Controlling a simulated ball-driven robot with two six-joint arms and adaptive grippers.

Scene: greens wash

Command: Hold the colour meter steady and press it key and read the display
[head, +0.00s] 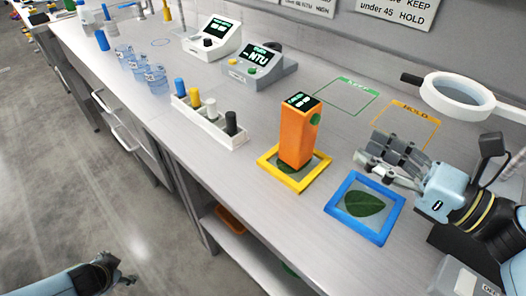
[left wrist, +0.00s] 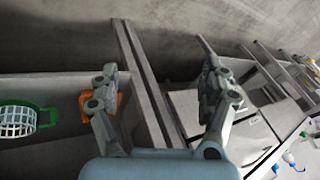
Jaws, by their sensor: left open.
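The orange colour meter (head: 297,138) stands upright on the yellow-framed pad (head: 267,173), over a green leaf. Its dark top display (head: 302,101) shows pale characters too small to read. A green key (head: 315,119) is on its right side near the top. My right gripper (head: 388,152) is over the bench to the right of the meter, apart from it; its finger opening is unclear. My left gripper (head: 110,268) is low over the floor at lower left, far from the meter. In the left wrist view its fingers (left wrist: 157,75) are spread and empty.
A blue-framed pad (head: 340,210) with a leaf lies right of the meter. A white rack (head: 207,125) of coloured bottles stands left. Behind are the grey NTU meter (head: 284,72), green and orange (head: 437,122) outlines, and a ring magnifier (head: 459,83). Shelves (head: 237,245) sit below.

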